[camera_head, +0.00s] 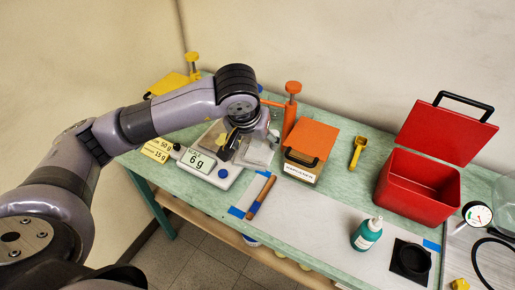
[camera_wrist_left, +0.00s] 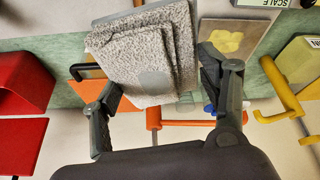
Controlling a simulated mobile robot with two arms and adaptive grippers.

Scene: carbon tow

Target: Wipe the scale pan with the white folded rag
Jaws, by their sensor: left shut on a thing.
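The scale (camera_head: 222,175) stands at the left of the bench, its display reading 6 g. Its flat pan (camera_head: 211,137) is partly hidden under my arm and gripper; in the left wrist view the pan (camera_wrist_left: 250,30) carries a yellow smear (camera_wrist_left: 224,41). My left gripper (camera_head: 234,148) is over the pan, shut on the white folded rag (camera_head: 260,151). In the left wrist view the rag (camera_wrist_left: 135,45) looks speckled grey-white and sits between the fingers, beside the smear. Whether the rag touches the pan I cannot tell. My right gripper is out of view.

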